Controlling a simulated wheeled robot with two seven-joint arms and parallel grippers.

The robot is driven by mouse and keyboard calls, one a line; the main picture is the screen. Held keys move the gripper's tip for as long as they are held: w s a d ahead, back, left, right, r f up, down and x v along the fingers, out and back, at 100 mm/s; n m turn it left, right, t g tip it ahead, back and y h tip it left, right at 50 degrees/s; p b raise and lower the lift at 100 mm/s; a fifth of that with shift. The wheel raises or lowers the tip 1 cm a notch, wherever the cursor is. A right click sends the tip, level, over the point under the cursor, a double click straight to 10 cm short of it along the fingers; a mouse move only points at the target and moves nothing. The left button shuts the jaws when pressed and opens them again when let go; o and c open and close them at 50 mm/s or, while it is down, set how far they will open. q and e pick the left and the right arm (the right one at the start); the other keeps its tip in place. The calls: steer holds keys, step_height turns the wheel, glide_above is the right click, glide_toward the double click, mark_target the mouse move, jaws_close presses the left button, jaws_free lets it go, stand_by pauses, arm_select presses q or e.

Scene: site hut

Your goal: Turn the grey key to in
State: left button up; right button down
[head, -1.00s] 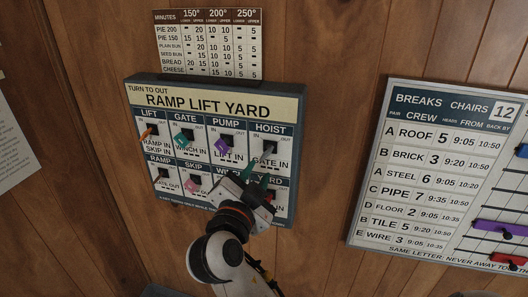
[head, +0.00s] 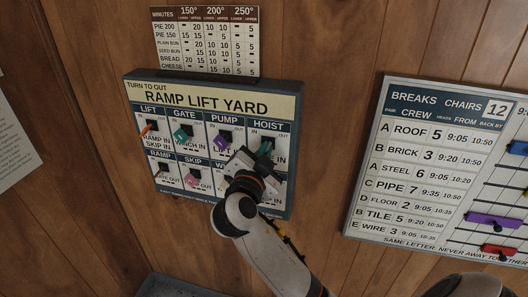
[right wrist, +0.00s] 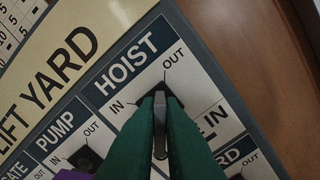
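The key board (head: 215,98), titled RAMP LIFT YARD, hangs on the wooden wall, with IN and OUT marks by each lock. My right gripper (head: 264,150) is at its HOIST lock, top right. In the right wrist view, my green fingers (right wrist: 160,105) lie close along both sides of the grey key (right wrist: 160,143) and look shut on it. The black lock plate (right wrist: 172,97) shows behind the fingertips. The fingers hide much of the key, so its exact angle is hard to read. My left gripper is not in view.
Nearby keys are purple at PUMP (head: 223,138), teal at GATE (head: 182,134), orange at LIFT (head: 148,128) and pink at SKIP (head: 192,178). My right gripper and arm cover part of the lower row. A breaks board (head: 440,90) with sliders hangs to the right.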

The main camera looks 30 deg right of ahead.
stand_by(0.4)
steer(key=shift+w+a+n+p, duration=0.1)
steer(key=shift+n+p, duration=0.55)
steer(key=shift+n, duration=3.3)
steer(key=shift+w+a+n+p, duration=0.1)
steer(key=shift+n+p, duration=0.5)
steer(key=shift+n, duration=3.35)
steer(key=c, duration=1.6)
jaws_free()
steer(key=shift+o, duration=0.2)
